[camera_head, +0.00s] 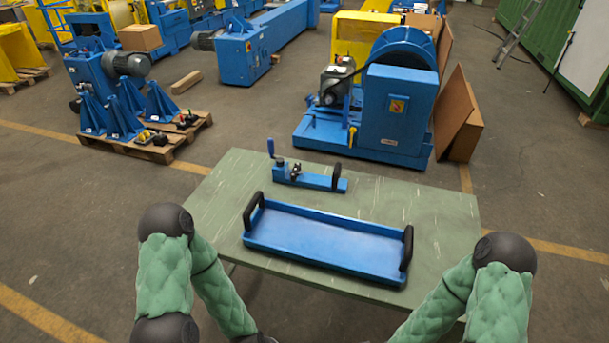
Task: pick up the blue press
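The blue press (310,178) lies on the far part of the green table. It is a long low blue body with an upright blue handle at its left end, a small dark mechanism near that handle and a black upright loop at its right end. Nothing is touching it from above. My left arm comes in from the lower left and my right arm from the lower right. Both arms bend down toward the bottom edge, and both grippers are out of the picture.
A blue tray (322,244) with black handles at both ends lies on the table (441,215) in front of the press. The table's right and left sides are bare. Blue machinery (392,108) stands on the floor behind the table. A pallet with blue stands (130,115) is at the left.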

